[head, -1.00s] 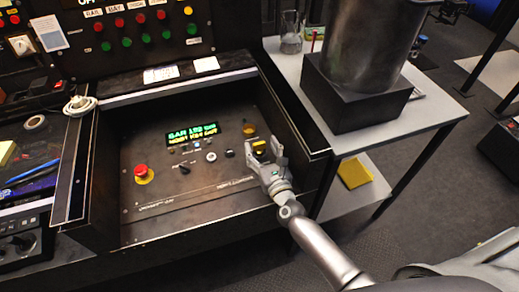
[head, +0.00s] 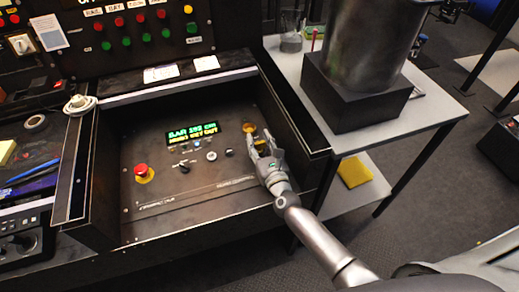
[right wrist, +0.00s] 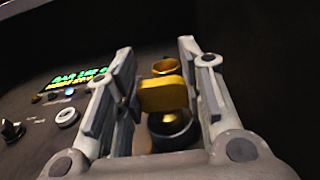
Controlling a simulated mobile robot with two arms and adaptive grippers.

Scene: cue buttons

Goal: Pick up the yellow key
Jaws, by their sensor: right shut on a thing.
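The yellow key (right wrist: 162,95) stands over a dark round lock (right wrist: 172,131) on the sloping black panel. In the head view the key (head: 263,147) shows only as a small yellow patch between my fingers. My right gripper (head: 261,143) reaches in from the lower right. In the right wrist view my right gripper (right wrist: 157,76) has a finger on each side of the key head and is shut on it. Whether the key is still in the lock, I cannot tell. My left gripper is not in view.
A yellow ring (head: 249,128) sits just beyond the key. The lit green display (head: 192,133), a black knob (head: 184,169) and a red button (head: 141,170) are to the left. The console's raised right wall (head: 300,125) stands close to my right gripper.

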